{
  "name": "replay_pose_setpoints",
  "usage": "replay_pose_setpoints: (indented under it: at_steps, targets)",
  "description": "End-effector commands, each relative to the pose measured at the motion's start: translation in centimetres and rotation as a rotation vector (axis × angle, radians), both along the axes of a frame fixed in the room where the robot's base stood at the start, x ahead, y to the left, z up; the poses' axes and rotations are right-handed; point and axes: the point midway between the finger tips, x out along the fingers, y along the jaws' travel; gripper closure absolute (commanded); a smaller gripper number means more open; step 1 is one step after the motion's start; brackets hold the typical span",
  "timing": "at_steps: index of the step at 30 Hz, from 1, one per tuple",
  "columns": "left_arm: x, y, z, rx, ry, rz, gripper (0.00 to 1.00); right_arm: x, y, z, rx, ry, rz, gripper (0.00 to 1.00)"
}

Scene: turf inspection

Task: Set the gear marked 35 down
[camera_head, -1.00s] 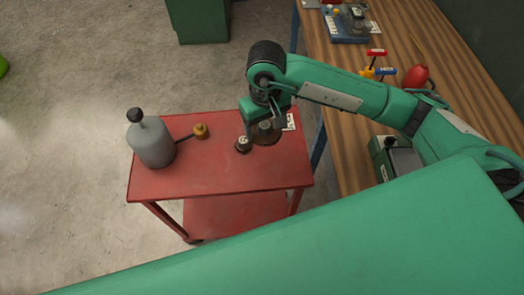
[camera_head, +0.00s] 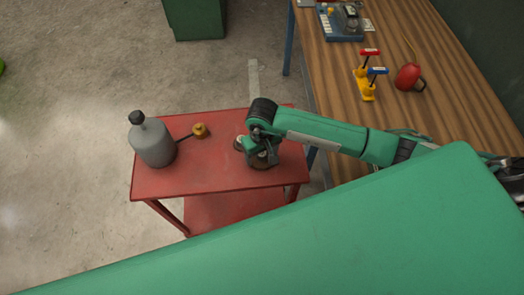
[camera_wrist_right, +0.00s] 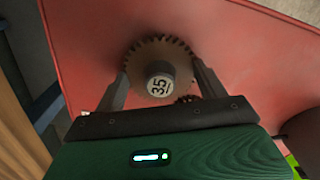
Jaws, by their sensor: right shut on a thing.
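The gear marked 35 (camera_wrist_right: 143,58) is a brown toothed disc with a pale hub label, seen from above in the right wrist view. My right gripper (camera_wrist_right: 162,82) is shut on it, one finger on each side. In the head view the gear (camera_head: 260,165) shows partly under my right gripper (camera_head: 262,156), over the right part of the red cart top (camera_head: 212,171). I cannot tell whether it touches the cart. A smaller gear (camera_wrist_right: 187,99) shows partly behind its rim; in the head view it is mostly hidden. My left gripper is out of view.
The wooden bench (camera_head: 400,35) at right holds a yellow rack (camera_head: 363,84), a red object (camera_head: 408,76) and a blue tray (camera_head: 341,24).

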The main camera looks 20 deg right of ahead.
Motion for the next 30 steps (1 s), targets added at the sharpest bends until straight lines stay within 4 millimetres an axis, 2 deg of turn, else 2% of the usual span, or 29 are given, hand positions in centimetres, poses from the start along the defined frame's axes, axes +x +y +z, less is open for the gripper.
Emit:
replay_pose_setpoints:
  at_steps: [9, 10, 12, 13, 25, 30]
  targets:
    - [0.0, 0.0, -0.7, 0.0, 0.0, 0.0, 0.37, 0.0, 0.0, -0.4, 0.0, -0.001, 0.0, 0.5]
    - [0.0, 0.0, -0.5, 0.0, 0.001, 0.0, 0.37, 0.0, 0.0, -0.2, 0.0, 0.0, 0.0, 0.21]
    - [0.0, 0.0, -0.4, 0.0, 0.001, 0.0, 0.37, 0.0, 0.0, -0.2, 0.0, 0.0, 0.0, 0.07]
    - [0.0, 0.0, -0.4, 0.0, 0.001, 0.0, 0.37, 0.0, 0.0, -0.2, 0.0, 0.0, 0.0, 0.05]
    - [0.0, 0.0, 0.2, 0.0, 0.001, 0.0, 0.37, 0.0, 0.0, 0.4, 0.001, 0.0, 0.0, 0.05]
    - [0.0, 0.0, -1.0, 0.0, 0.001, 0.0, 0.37, 0.2, -0.1, 3.3, 0.0, -0.006, 0.003, 0.05]
